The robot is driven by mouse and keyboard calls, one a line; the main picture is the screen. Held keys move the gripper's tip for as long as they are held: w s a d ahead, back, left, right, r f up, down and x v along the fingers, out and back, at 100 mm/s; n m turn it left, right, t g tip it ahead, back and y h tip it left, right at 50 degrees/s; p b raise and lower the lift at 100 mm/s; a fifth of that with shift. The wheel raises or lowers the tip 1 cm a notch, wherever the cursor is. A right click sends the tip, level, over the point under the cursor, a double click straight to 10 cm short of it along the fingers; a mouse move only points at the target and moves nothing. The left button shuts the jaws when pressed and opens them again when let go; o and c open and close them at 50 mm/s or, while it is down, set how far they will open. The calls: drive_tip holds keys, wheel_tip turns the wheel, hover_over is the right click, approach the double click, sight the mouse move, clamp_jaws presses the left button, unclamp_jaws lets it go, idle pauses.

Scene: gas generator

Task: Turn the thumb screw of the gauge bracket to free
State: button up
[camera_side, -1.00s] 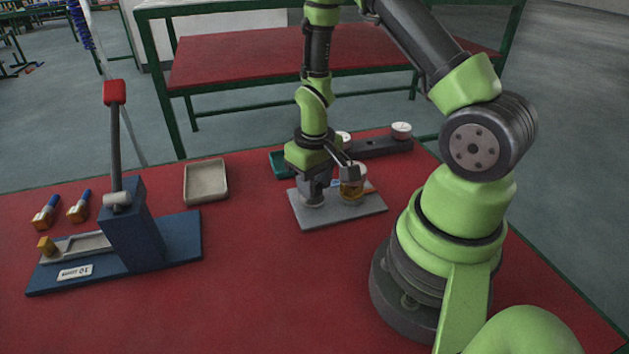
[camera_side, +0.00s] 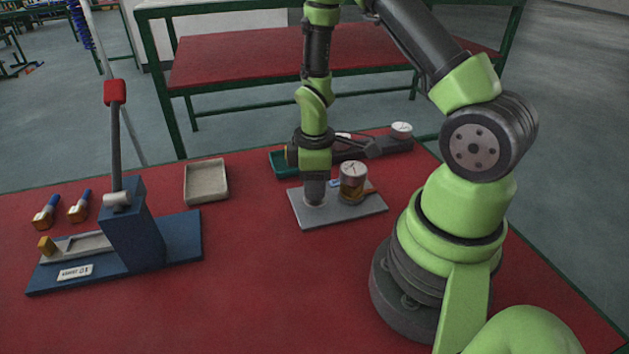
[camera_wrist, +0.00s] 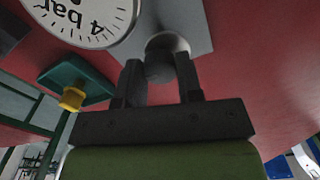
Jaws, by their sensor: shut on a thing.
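The gauge bracket has a grey base plate (camera_side: 368,208) on the red table. A gauge (camera_side: 352,184) with a white dial and an amber-brown body stands on it. In the wrist view its dial (camera_wrist: 88,14) reads "4 bar" and lies at the upper left. My gripper (camera_side: 314,200) points down at the left part of the plate, just left of the gauge. In the wrist view my gripper (camera_wrist: 160,72) has one finger on each side of a round grey thumb screw (camera_wrist: 162,60) and is shut on it. The screw's lower part is hidden from the side.
A teal tray (camera_side: 281,165) and a dark rack (camera_side: 375,149) with a white-faced gauge (camera_side: 401,128) stand behind the plate. A beige tray (camera_side: 206,181) and a blue lever press (camera_side: 135,225) stand to the left. The front middle table is clear.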

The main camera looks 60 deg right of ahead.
drive_tip(key=shift+n, duration=0.6)
drive_tip(key=o, duration=0.9)
wheel_tip(320, 180, up, 10)
idle(0.3)
